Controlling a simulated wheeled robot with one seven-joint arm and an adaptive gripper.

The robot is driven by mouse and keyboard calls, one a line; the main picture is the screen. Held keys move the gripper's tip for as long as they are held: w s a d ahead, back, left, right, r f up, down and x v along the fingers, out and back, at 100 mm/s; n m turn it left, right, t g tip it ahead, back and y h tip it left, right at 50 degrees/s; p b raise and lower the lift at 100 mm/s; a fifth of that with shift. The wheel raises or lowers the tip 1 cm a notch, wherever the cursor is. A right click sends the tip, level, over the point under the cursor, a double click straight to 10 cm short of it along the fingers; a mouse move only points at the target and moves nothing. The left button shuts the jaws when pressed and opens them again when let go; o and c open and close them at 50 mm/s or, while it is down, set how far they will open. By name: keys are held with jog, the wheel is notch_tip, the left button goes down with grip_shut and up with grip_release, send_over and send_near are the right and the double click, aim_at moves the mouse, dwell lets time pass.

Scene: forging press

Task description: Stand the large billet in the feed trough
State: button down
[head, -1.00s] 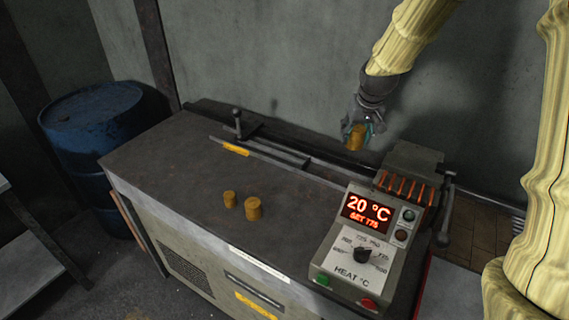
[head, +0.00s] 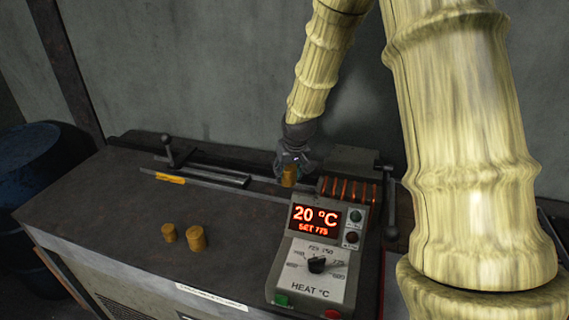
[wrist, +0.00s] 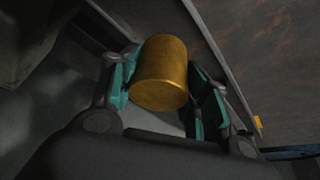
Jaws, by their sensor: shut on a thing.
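My gripper (head: 290,168) is shut on a brass-coloured cylindrical billet (head: 288,177). In the head view it is over the back of the bench, at the feed trough (head: 233,187), just left of the coil. In the wrist view the billet (wrist: 160,74) sits between the teal finger pads of my gripper (wrist: 162,88), with a rail edge close beside it. I cannot tell whether the billet touches the trough.
The heater control box (head: 317,245) reads 20 °C, set 775, and stands at the front right of the bench. Orange coil windings (head: 346,190) lie behind it. A lever (head: 168,150) rises at the trough's left end. A blue drum (head: 30,185) is at far left. The bench's front left is clear.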

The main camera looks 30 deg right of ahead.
aim_at(288, 183)
jog(key=shift+f+p, duration=0.35)
jog(key=shift+f, duration=2)
jog(key=shift+f, duration=0.1)
jog(key=c, duration=1)
grip_release()
jog(key=shift+s, duration=0.1)
jog(key=shift+b+v, duration=1.05)
jog(key=shift+v, duration=5.05)
